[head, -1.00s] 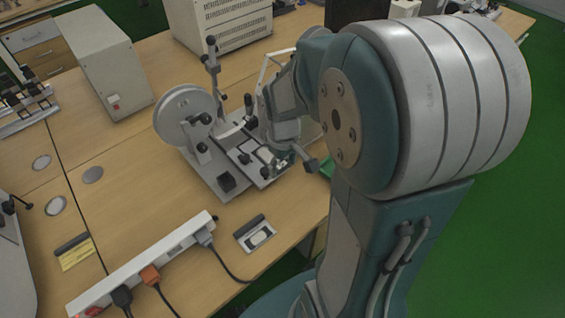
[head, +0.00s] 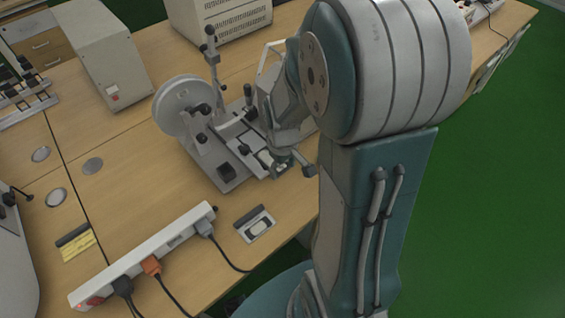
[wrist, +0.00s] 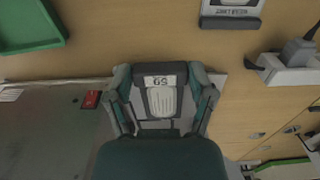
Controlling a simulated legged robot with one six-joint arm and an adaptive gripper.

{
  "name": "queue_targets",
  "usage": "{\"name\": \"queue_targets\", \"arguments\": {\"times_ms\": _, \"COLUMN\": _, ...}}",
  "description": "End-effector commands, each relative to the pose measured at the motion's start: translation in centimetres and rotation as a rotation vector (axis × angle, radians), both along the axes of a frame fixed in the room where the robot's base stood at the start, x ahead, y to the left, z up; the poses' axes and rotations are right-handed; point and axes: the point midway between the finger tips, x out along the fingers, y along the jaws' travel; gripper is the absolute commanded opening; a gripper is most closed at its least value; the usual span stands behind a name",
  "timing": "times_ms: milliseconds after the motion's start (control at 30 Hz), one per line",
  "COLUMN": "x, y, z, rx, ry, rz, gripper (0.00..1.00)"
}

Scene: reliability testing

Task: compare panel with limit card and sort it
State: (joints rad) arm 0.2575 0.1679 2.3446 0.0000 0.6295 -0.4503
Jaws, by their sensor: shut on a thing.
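My gripper (wrist: 161,98) is shut on a small panel (wrist: 160,102) with a white label at its top and a pale ribbed oval patch below. The label's marks look like "59", but I cannot read them surely. The limit card (wrist: 232,10) lies on the table ahead and to the right in the wrist view, its print upside down. In the head view the limit card (head: 256,226) is white with a dark top bar and a pale oval, near the table's front edge. My gripper (head: 284,168) is beside the grey test machine there, partly hidden by my wrist.
The grey test machine (head: 228,172) with a disc stands mid-table. A power strip (head: 150,255) with cables lies left of the limit card. A yellow card (head: 77,246) lies further left. A green tray (wrist: 28,22) is upper left in the wrist view.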

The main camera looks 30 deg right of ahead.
Motion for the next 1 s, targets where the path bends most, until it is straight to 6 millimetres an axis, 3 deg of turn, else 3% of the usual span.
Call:
{"name": "queue_targets", "arguments": {"times_ms": 767, "x": 0.0, "y": 0.0, "z": -4.0, "rx": 0.001, "ry": 0.001, "rz": 0.0, "gripper": 0.31}}
{"name": "queue_targets", "arguments": {"times_ms": 900, "x": 0.0, "y": 0.0, "z": -4.6, "rx": 0.001, "ry": 0.002, "rz": 0.0, "gripper": 0.14}}
{"name": "queue_targets", "arguments": {"times_ms": 1000, "x": -0.1, "y": 0.0, "z": -4.7, "rx": 0.001, "ry": 0.002, "rz": 0.0, "gripper": 0.14}}
